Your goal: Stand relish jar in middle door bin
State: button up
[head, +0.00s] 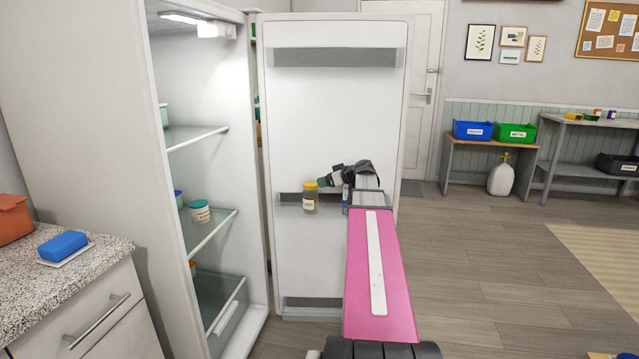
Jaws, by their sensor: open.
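The relish jar (310,198), a small clear jar with a yellow lid and a pale label, is upright at the middle door bin (288,199) of the open fridge door (335,110). Its lower part shows in front of or inside the grey bin; I cannot tell exactly how it rests. My gripper (322,182) is open, its dark fingertips just right of the jar's lid. I cannot tell whether they touch it. My arm hides the right part of the bin.
The door has a top bin (335,57) and a bottom bin (312,302), both looking empty. A counter (75,270) with a blue block (62,244) stands at left. Floor at right is clear.

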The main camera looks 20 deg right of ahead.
jog(key=s+a+f+m+g+h, duration=0.2)
jog(key=s+a+f+g, duration=0.3)
jog(key=s+a+f, duration=0.5)
jog(key=s+a+f+m+g+h, duration=0.15)
jog(key=s+a+f+g, duration=0.4)
jog(key=a+f, duration=0.9)
jog(key=s+a+f+m+g+h, duration=0.1)
jog(key=s+a+f+m+h, duration=0.1)
jog(key=s+f, duration=0.4)
jog(key=s+a+h, duration=0.1)
jog(key=s, duration=0.3)
jog(key=shift+s+a+f, duration=0.2)
jog(key=shift+f, duration=0.05)
